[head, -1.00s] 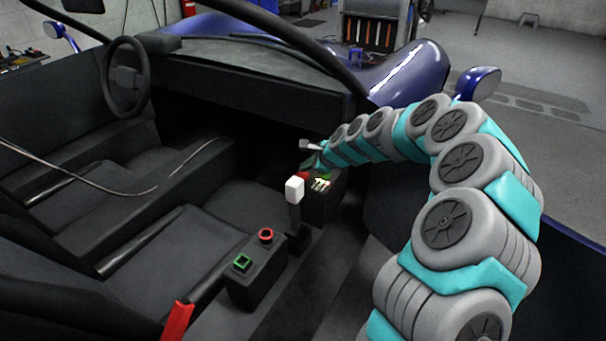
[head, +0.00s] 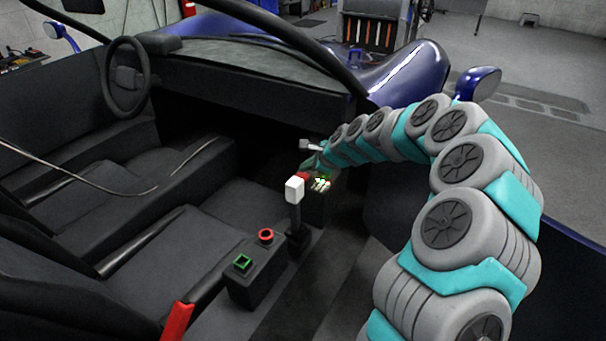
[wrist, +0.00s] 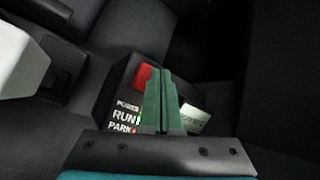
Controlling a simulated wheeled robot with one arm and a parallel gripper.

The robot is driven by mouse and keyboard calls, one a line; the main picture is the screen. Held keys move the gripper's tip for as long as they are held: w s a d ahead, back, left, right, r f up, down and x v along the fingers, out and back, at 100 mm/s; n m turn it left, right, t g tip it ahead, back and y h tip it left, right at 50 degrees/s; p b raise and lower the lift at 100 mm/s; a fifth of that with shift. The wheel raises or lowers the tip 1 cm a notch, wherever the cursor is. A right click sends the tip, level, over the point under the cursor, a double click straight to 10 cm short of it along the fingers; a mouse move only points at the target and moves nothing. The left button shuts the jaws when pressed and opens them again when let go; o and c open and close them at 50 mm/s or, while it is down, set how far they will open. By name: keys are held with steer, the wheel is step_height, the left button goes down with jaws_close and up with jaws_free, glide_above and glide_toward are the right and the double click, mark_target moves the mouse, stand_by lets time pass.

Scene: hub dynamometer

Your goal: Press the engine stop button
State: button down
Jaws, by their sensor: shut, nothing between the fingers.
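No label naming an engine stop button is legible. A red square button (wrist: 143,76) is on a dark control box (wrist: 115,88) with the words RUN and PARK, in the wrist view. The same box (head: 320,208) stands ahead of the white-topped lever in the head view. My gripper (wrist: 160,72) is shut and empty; its green fingers overlap the right part of the box, just right of the red button. Contact cannot be told. In the head view my gripper (head: 311,163) is small and partly hidden at the box. A round red button (head: 265,234) is on another box nearer the seat.
The white-topped lever (head: 295,190) stands close to the control box. A green square button (head: 242,262) is beside the round red one. The steering wheel (head: 125,77), dashboard (head: 240,80) and seats surround the space. A red handle (head: 178,322) is at the front.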

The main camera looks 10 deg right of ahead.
mark_target(306, 176)
steer(key=shift+f, duration=0.1)
stand_by(0.5)
steer(key=shift+f, duration=0.5)
stand_by(0.3)
steer(key=shift+r+p, duration=0.5)
steer(key=shift+r, duration=0.15)
steer(key=shift+r, duration=0.1)
steer(key=shift+r+p, duration=0.85)
steer(key=shift+r, duration=2)
